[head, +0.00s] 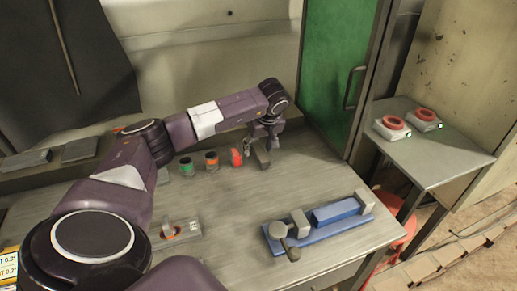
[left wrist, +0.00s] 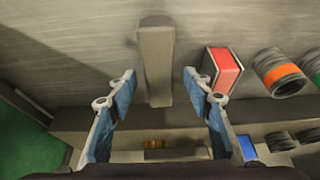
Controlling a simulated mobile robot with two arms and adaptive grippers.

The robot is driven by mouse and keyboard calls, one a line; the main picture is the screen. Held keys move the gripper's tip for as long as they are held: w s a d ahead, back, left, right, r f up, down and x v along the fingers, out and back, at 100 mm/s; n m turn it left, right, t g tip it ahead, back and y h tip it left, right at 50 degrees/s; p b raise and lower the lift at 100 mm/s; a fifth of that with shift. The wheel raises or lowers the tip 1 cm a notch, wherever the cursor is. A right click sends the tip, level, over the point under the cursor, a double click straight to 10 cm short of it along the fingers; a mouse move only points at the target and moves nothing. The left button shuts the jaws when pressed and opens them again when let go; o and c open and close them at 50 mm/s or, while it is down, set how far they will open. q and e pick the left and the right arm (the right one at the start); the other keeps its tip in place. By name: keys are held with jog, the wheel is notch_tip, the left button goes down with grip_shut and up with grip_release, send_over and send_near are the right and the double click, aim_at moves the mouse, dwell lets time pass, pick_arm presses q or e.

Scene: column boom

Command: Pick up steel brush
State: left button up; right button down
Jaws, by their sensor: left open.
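A plain grey bar (left wrist: 156,58) lies between and just beyond the fingertips of my left gripper (left wrist: 157,88) in the left wrist view. It may be the steel brush, but I see no bristles. In the head view the grey bar (head: 262,159) is on the workbench, just below my left gripper (head: 262,146). The left gripper is open and empty, its blue-padded fingers on either side of the bar's near end. I cannot tell whether they touch it. My right gripper does not show.
A red block (head: 236,157), an orange-banded cylinder (head: 212,161) and a green-banded one (head: 187,167) stand left of the bar on the workbench (head: 310,180). A blue vise (head: 330,217) is at the front right. A green door panel (head: 335,65) rises behind.

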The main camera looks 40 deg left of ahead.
pick_arm(q)
jog(key=shift+w+a+f, duration=0.2)
jog(key=shift+a+f, duration=0.05)
jog(key=shift+f, duration=0.6)
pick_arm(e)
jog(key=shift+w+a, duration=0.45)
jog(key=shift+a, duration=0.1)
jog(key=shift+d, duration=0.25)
pick_arm(q)
jog(key=shift+c, duration=0.2)
grip_shut()
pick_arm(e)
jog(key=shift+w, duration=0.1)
